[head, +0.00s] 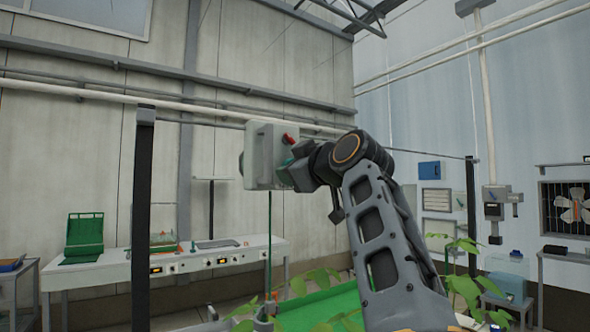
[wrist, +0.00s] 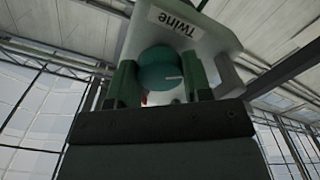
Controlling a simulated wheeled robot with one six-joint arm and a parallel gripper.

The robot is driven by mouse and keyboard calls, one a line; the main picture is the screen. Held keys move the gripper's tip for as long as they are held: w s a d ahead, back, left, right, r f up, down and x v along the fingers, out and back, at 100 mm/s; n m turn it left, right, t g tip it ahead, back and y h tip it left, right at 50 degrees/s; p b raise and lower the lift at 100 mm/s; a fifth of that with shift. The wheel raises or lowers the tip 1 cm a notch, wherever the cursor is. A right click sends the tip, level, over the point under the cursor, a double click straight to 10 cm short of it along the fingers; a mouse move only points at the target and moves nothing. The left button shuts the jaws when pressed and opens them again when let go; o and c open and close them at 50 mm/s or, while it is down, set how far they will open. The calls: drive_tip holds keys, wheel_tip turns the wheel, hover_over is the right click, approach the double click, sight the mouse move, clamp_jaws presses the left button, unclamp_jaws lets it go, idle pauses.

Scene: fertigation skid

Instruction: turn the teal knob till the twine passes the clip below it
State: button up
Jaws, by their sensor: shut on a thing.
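The teal knob (wrist: 158,65) sits on the face of a pale box labelled "Twine" (wrist: 212,42). In the wrist view it lies between the two green fingers of my gripper (wrist: 162,78), which is shut on it. A short light mark shows on the knob's face. In the head view my gripper (head: 284,174) reaches the right side of the pale box (head: 258,155), and the knob is mostly hidden there. The green twine (head: 269,225) hangs straight down from the box. A small pale fitting with an orange-red part stands low by the twine; I cannot tell if it is the clip.
A red lever (head: 289,139) sticks out of the box above my gripper. A rail (head: 220,116) runs behind, with a dark post (head: 143,215) at left. Leafy plants (head: 325,312) stand below. A long white bench (head: 205,262) lines the wall.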

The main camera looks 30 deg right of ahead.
drive_tip(key=o, duration=0.9)
drive_tip(key=s+b, duration=0.1)
drive_tip(key=s, duration=0.3)
drive_tip(key=s+d+b, duration=0.1)
drive_tip(key=s, duration=0.4)
drive_tip(key=s+b, duration=0.1)
drive_tip(key=s, duration=0.3)
drive_tip(key=shift+s+d, duration=0.3)
drive_tip(key=shift+s, duration=0.05)
